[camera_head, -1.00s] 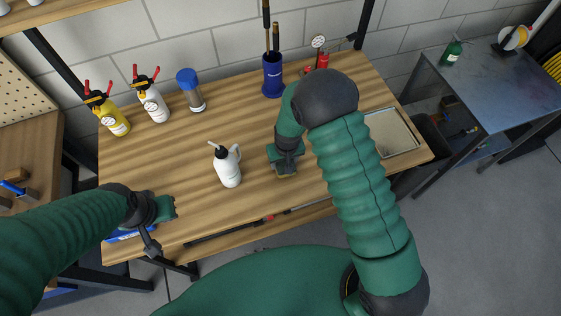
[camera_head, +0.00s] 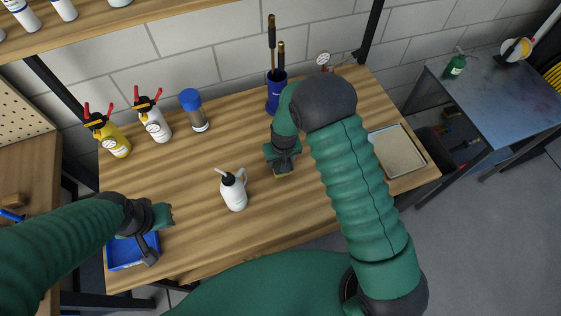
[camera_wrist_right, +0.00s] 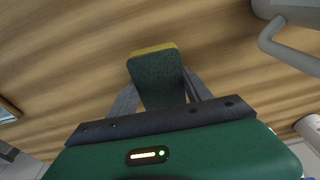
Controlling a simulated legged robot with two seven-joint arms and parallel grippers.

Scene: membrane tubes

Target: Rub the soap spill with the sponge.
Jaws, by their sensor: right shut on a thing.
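The sponge (camera_wrist_right: 157,78), dark green with a yellow edge, is held between the fingers of my right gripper (camera_wrist_right: 155,100) in the right wrist view. In the head view a bit of the sponge (camera_head: 283,175) shows below my right gripper (camera_head: 284,165), low over the wooden table, right of the white bottle. I cannot tell whether the sponge touches the table. I cannot make out the soap spill in either view. My left gripper (camera_head: 160,216) is above the blue tray (camera_head: 122,262) at the table's left; its fingers are not clear.
The white spouted bottle (camera_head: 234,191) stands left of my right gripper. Yellow (camera_head: 114,138) and white (camera_head: 154,122) bottles and a blue-capped jar (camera_head: 195,112) stand at the back. A blue holder (camera_head: 276,96) is behind my right gripper. A shallow tray (camera_head: 397,151) lies right.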

